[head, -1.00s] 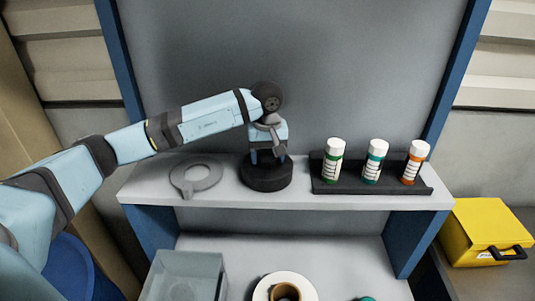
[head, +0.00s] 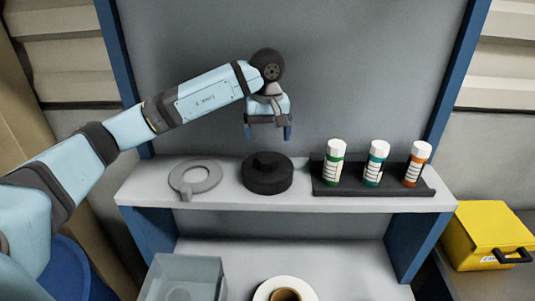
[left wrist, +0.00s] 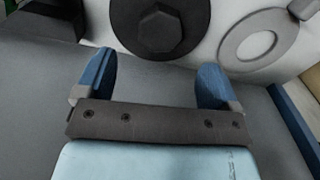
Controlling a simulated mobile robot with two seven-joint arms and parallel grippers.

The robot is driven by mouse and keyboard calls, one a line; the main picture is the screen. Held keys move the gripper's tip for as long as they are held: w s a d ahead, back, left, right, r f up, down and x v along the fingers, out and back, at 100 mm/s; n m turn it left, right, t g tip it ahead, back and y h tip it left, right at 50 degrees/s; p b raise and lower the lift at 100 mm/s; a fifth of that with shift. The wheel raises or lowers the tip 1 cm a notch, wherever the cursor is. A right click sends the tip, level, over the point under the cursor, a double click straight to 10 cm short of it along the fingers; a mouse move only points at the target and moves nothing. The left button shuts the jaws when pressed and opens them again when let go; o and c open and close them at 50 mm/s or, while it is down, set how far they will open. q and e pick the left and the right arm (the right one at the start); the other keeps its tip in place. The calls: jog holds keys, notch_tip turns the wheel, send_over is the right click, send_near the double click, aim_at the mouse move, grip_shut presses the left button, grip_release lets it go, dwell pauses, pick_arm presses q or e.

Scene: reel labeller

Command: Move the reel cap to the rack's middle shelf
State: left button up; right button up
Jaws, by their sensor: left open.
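The black reel cap (head: 267,183), a round disc with a raised hexagonal knob, sits flat on the light grey rack shelf (head: 225,194), between a grey ring and a black bottle tray. My left gripper (head: 267,133) is open and empty above the cap, fingers pointing down and clear of it. In the left wrist view the cap (left wrist: 160,25) shows at the top, beyond the two spread blue fingers (left wrist: 155,68). My right gripper is not in view.
The grey ring with a tab (head: 185,190) lies left of the cap. The black tray (head: 395,190) on the right holds three white-capped bottles. Below are a clear bin (head: 185,265) and a roll (head: 265,291). A yellow case (head: 490,235) stands at right.

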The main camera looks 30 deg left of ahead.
aim_at(268, 157)
pick_arm(q)
notch_tip(268, 157, up, 5)
jog(key=shift+b, duration=0.35)
dwell(0.3)
